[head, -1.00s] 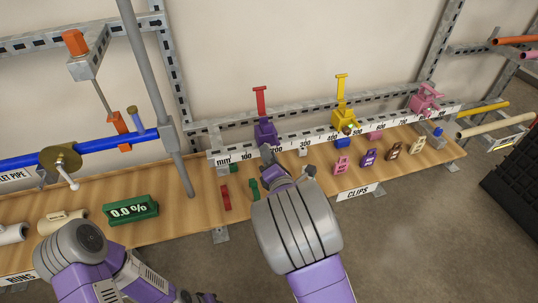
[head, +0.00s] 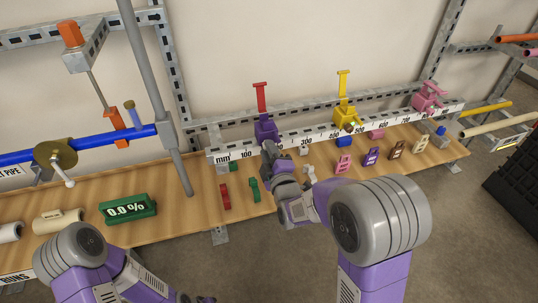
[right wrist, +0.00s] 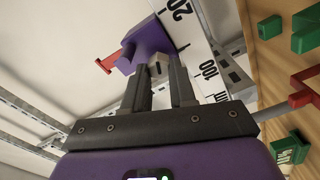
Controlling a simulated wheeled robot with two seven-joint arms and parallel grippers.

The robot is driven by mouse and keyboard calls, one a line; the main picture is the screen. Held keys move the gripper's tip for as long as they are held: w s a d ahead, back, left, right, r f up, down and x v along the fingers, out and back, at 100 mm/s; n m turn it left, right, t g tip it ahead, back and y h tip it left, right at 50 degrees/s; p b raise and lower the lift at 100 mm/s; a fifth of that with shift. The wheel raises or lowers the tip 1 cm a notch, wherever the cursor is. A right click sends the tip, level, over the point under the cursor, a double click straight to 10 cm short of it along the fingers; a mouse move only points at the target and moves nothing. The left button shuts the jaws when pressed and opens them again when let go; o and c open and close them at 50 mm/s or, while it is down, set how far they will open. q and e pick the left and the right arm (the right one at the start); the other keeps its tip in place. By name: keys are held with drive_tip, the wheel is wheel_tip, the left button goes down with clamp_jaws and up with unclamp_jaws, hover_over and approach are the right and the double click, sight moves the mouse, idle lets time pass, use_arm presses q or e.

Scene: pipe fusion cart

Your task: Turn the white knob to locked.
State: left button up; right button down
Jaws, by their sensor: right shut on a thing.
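The purple clamp (head: 266,129) with a red T-shaped handle (head: 261,97) sits on the ruler rail near the 200 mark. My right gripper (head: 268,150) is at its front face. In the right wrist view the white knob (right wrist: 157,68) shows as a small pale piece on the purple clamp (right wrist: 143,42). The fingertips of my right gripper (right wrist: 160,80) are closed around it. The fingers hide part of the knob, and its lock setting cannot be read. My left arm is at the lower left, with its gripper below the picture edge.
A yellow clamp (head: 346,114) and a pink clamp (head: 429,97) stand farther right along the rail. Several coloured clips (head: 371,156) stand on the wooden shelf. Red and green pieces (head: 225,196) and a green display (head: 127,208) lie left of my right gripper.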

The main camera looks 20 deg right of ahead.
drive_tip(key=m, duration=0.5)
drive_tip(key=m+b, duration=0.1)
drive_tip(key=m, duration=0.5)
drive_tip(key=shift+d+r, duration=0.15)
drive_tip(key=shift+d, duration=0.05)
idle(0.4)
drive_tip(key=c, duration=0.9)
unclamp_jaws()
